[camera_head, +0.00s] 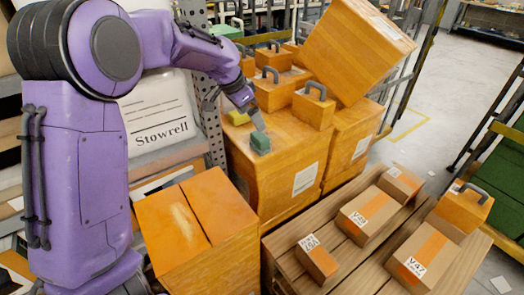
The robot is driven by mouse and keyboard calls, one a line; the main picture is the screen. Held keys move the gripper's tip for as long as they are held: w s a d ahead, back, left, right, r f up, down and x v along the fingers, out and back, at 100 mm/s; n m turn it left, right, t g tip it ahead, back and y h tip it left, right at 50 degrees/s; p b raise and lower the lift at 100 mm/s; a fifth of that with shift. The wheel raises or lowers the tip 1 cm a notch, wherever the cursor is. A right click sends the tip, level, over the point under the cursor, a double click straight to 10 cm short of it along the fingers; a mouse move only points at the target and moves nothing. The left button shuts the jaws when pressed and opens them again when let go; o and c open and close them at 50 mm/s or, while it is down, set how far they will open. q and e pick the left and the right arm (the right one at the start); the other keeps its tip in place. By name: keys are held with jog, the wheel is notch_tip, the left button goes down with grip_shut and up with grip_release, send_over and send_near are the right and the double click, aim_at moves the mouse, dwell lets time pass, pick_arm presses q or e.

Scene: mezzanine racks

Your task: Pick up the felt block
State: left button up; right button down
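A small green block (260,142), which looks like the felt block, lies on top of an orange carton (275,165) in the middle of the picture. My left arm, purple, reaches in from the left. My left gripper (257,122) points down with its tips right at the top of the green block. Whether the fingers touch or enclose it is too small to tell. My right gripper is not in view.
A yellow block (238,117) lies on the same carton, close to my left gripper. Orange boxes with handles (272,90) stand behind, and a large tilted carton (355,45) rises at the back right. A wooden pallet (285,240) with several boxes is at front right.

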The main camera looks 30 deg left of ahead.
aim_at(260, 135)
pick_arm(q)
jog(key=x, duration=1.1)
jog(key=shift+f, duration=0.3)
jog(key=shift+s+r, duration=0.1)
jog(key=shift+s, duration=0.05)
jog(key=c, duration=1.1)
